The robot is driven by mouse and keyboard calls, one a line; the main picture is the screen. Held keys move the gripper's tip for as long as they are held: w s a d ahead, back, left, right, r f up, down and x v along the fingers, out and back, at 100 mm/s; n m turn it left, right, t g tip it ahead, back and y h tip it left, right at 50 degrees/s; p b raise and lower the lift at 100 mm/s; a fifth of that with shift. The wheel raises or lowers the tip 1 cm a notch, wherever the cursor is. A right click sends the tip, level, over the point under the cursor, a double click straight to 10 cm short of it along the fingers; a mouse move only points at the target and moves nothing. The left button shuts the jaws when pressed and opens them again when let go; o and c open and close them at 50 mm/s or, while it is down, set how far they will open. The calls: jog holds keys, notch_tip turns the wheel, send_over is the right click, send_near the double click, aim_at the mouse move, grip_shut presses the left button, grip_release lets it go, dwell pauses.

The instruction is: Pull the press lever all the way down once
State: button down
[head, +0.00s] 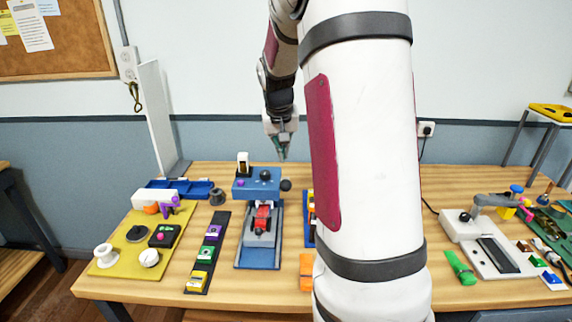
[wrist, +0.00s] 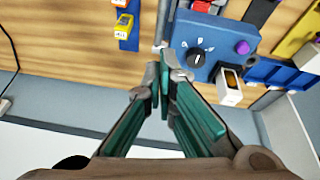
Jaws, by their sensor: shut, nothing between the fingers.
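The blue press (head: 258,187) stands on the table left of the centre, on a blue base with a red piece (head: 263,214) under its head. Its lever ends in a black ball knob (head: 286,185) at the right side of the head. My gripper (head: 283,155) is shut and empty, pointing down above and behind the press, apart from the knob in the head view. In the wrist view, the teal fingers (wrist: 161,72) are close to a grey rod (wrist: 163,22) beside the blue head; I cannot tell whether they touch. The knob is not clear there.
A black strip with coloured blocks (head: 207,249) and a yellow board (head: 133,247) lie left of the press. A white device with a grey arm (head: 484,238) is at the right. My arm hides the table's middle.

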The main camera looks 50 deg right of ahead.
aim_at(286, 182)
jog(key=shift+s+a+f+p, duration=0.25)
jog(key=shift+s+a+f, duration=0.25)
jog(key=shift+s+f, duration=0.2)
jog(key=shift+s+a+f+p, duration=0.2)
jog(key=shift+s+a+f, duration=0.25)
jog(key=shift+s+f, duration=0.2)
jog(key=shift+f+b, duration=0.15)
jog(key=shift+b, duration=0.2)
jog(key=shift+s+a+f+t+h+b, duration=0.1)
jog(key=shift+a+f+t+h+b, duration=0.15)
jog(key=shift+b, duration=0.2)
